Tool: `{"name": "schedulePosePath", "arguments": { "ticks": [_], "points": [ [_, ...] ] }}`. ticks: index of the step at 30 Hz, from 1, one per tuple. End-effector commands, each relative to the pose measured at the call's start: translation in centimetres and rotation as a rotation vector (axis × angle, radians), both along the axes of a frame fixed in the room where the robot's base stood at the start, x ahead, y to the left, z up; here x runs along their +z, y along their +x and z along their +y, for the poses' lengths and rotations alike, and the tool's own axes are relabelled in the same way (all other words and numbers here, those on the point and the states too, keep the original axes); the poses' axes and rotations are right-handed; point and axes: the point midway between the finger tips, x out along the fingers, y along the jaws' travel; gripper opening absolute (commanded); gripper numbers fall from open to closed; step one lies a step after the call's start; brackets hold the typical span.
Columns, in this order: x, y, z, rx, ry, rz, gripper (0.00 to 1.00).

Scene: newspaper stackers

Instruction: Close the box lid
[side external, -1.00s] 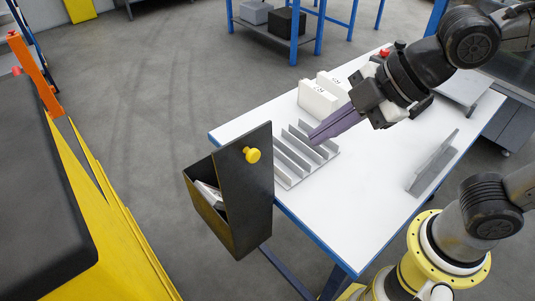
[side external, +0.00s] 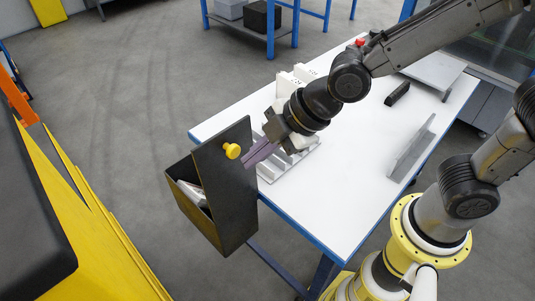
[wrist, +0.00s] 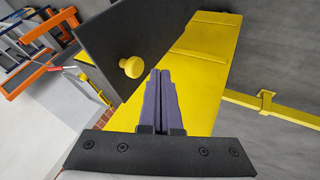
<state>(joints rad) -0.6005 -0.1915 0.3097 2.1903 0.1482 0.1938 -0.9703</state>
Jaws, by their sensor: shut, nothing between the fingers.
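The black box (side external: 194,214) hangs at the table's left edge with papers (side external: 191,190) inside. Its black lid (side external: 226,193) stands upright, open, with a round yellow knob (side external: 232,151) on the side facing the table. In the wrist view the lid (wrist: 150,35) fills the upper middle, and the knob (wrist: 133,67) is just left of the fingertips. My gripper (side external: 247,163) has purple fingers shut and empty, close to the lid just right of and slightly below the knob. In the wrist view the fingers (wrist: 161,75) lie together. Whether they touch the lid cannot be told.
A grey slotted rack (side external: 290,158) lies on the white table (side external: 345,190) beneath my gripper, with white blocks behind it. A grey angled plate (side external: 412,148) stands at the table's right. A yellow and black structure (side external: 90,215) stands left of the box.

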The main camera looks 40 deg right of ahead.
Motion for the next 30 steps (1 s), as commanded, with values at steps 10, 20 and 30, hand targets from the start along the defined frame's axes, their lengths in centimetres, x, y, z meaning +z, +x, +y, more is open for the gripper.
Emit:
{"name": "schedulePosePath", "arguments": {
  "ticks": [10, 20, 30],
  "points": [
    [0.0, 1.8, -0.1, 0.000, -0.001, 0.000, 0.00],
    [0.0, 1.9, -0.1, 0.000, -0.001, 0.001, 0.00],
    [0.3, 3.8, -0.1, -0.004, 0.001, 0.073, 0.00]
  ]
}}
